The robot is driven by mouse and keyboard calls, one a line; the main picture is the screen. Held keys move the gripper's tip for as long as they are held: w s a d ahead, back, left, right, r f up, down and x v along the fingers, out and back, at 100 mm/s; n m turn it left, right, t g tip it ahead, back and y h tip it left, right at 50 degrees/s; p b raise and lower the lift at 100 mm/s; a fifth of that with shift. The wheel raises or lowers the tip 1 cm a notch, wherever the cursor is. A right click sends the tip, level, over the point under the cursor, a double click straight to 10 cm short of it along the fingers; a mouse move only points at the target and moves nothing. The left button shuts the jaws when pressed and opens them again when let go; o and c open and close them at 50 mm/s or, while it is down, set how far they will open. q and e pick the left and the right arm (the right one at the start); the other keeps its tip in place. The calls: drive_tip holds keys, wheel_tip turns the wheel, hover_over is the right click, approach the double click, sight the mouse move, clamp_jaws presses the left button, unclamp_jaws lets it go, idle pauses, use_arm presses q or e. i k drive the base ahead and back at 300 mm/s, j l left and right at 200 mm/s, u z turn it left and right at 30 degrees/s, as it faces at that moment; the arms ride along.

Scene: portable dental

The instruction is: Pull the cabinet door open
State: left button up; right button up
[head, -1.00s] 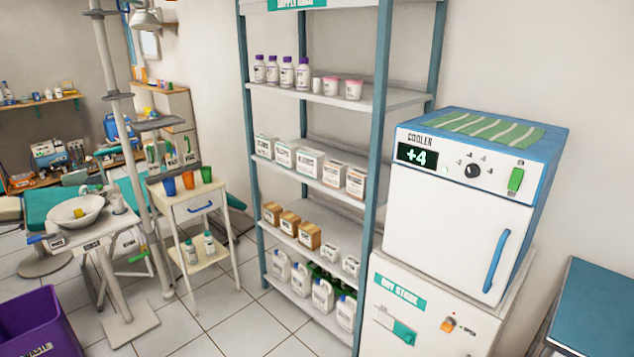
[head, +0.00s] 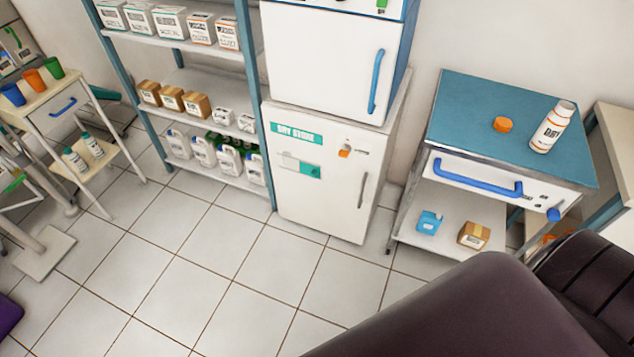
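A white cabinet labelled "DRY STORE" (head: 318,190) stands on the tiled floor in the middle of the head view. Its front door is shut, with a grey vertical handle (head: 362,190) on the right side. An orange knob (head: 344,153) and a teal and grey panel (head: 300,167) are on the door. A white cooler (head: 325,62) with a blue vertical handle (head: 376,82) sits on top of the cabinet; its door is shut too. Neither of my grippers shows in the head view.
A supply rack (head: 256,95) with boxes and jugs stands left of the cabinet. A blue-topped cart (head: 470,110) with a white bottle (head: 552,127) stands to the right. A dark padded chair (head: 455,310) fills the lower right. The tiled floor (head: 230,275) before the cabinet is clear.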

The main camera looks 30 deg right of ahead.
sight(339, 203)
drive_tip(key=z, duration=1)
drive_tip(key=i+l+z, duration=0.15)
drive_tip(key=i+z, duration=0.15)
drive_tip(key=i+l+z, duration=0.1)
drive_tip(key=i+z, duration=0.2)
